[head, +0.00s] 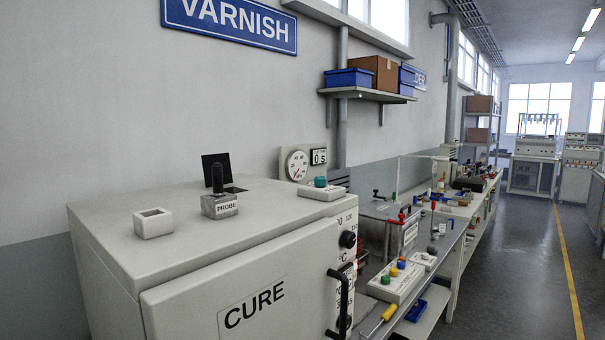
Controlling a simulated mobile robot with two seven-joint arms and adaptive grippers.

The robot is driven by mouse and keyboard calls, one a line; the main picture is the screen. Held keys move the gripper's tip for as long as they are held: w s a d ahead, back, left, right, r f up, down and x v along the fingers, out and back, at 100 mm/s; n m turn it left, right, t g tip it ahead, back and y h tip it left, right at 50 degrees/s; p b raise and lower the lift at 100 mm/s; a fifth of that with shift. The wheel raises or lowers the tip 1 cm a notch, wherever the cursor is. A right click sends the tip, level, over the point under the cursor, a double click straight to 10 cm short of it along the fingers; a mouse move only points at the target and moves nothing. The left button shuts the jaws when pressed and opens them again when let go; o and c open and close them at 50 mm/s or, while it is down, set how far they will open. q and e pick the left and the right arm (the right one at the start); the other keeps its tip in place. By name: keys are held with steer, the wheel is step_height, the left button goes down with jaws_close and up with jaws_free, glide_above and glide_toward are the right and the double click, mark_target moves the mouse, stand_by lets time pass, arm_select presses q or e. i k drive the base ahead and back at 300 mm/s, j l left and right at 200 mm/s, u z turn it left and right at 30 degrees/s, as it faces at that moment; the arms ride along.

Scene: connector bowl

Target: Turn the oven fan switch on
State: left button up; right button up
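The oven is a large pale cabinet (180,262) at the lower left, with a door marked CURE (255,308) and a black upright handle (340,305). A narrow control panel at its right front edge bears a black round knob (348,239) beside printed numbers and a °C mark. Lower panel parts sit behind the handle and are too small to read, with a reddish glow there. I cannot tell which control is the fan switch or how it is set. Neither of my grippers is in view.
On the oven top are a PROBE block (220,206), a white open cube (153,223) and a pale box with a green button (320,183). Right of the oven, a bench holds a button box (396,283) and a yellow-handled tool (389,312). The aisle floor (515,270) is clear.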

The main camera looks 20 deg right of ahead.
mark_target(320, 182)
steer(key=l+u, duration=0.2)
steer(key=l, duration=0.25)
steer(key=i+l+u, duration=0.2)
steer(key=l, duration=0.3)
steer(key=k+l+u, duration=0.2)
steer(key=l, duration=1.75)
steer(key=i+l, duration=0.05)
steer(key=i, duration=0.05)
